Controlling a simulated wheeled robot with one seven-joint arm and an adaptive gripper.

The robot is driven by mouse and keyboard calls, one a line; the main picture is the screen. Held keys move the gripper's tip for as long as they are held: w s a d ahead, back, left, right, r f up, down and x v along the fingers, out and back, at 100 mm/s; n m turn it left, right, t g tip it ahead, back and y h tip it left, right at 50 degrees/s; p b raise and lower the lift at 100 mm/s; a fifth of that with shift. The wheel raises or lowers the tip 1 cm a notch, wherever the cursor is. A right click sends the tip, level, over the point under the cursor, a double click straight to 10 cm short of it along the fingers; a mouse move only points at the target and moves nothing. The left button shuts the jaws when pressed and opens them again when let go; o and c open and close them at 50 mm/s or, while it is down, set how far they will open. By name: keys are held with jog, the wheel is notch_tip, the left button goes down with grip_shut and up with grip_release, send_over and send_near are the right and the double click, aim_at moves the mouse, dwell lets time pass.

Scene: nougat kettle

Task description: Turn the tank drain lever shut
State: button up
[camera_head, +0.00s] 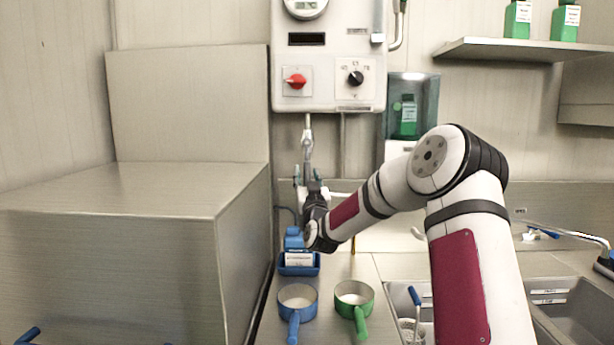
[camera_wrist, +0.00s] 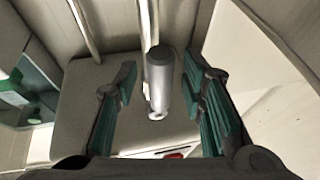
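A grey metal cylinder, which looks like the drain lever's grip, stands between my fingers in the wrist view (camera_wrist: 160,85). In the head view, a metal fitting (camera_head: 308,136) hangs on a pipe below the white control box, just above my gripper; I take it for the same lever. My gripper (camera_head: 308,174) points up at it. In the wrist view my gripper (camera_wrist: 163,100) is open, with green-padded fingers on both sides of the cylinder and visible gaps. The valve body behind the cylinder is hidden.
The control box (camera_head: 330,60) carries a red switch (camera_head: 296,82) and a black knob (camera_head: 356,78). A large steel cabinet (camera_head: 120,250) stands left of my arm.

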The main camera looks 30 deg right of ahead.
jog(key=shift+w+d, duration=0.1)
jog(key=shift+w, duration=0.1)
grip_shut()
jog(key=shift+s+r, duration=0.1)
